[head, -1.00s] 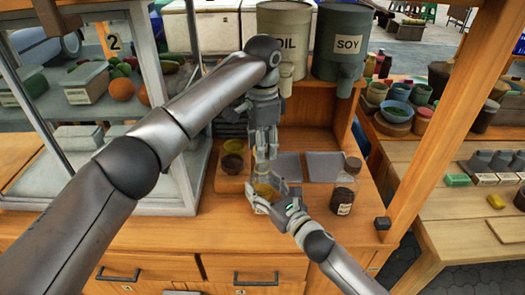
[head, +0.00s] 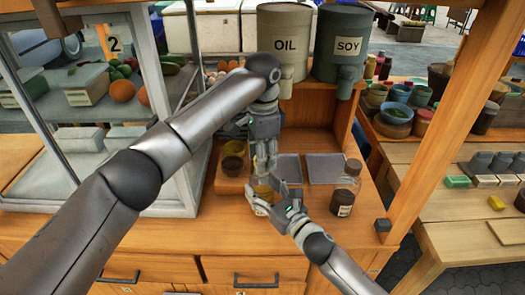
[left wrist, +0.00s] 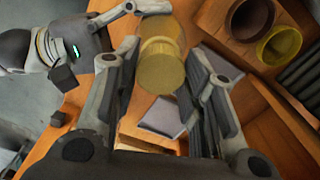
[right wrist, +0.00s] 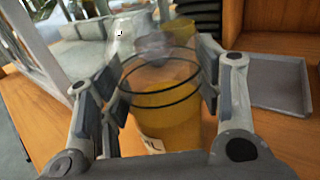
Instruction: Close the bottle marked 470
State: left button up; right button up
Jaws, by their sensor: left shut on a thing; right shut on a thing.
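A clear bottle with yellow contents (head: 262,194) stands on the wooden counter; it also shows in the right wrist view (right wrist: 165,112). Its label is only partly in view and I cannot read its number. My right gripper (head: 277,202) is shut around the bottle's body from the front right. My left gripper (head: 263,172) points straight down just above the bottle. In the left wrist view a round, yellow-tinted, see-through cap (left wrist: 161,70) sits between its fingers, over the bottle. I cannot tell whether cap and bottle neck touch.
A dark-filled bottle (head: 344,192) stands close by on the right. Small bowls (head: 232,160) sit on the left and flat grey trays (head: 325,167) behind. OIL (head: 284,45) and SOY (head: 345,48) containers stand on the shelf above. A glass case (head: 120,185) is at left.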

pick_arm(q)
jog(key=shift+f, duration=0.6)
dwell(0.5)
pick_arm(e)
grip_shut()
pick_arm(q)
jog(key=m, duration=1.3)
jog(key=shift+m, duration=0.3)
jog(key=m, duration=0.4)
jog(key=shift+m, duration=0.4)
jog(key=m, duration=0.6)
jog(key=shift+a, duration=0.1)
jog(key=m, duration=0.4)
jog(key=shift+m, duration=0.4)
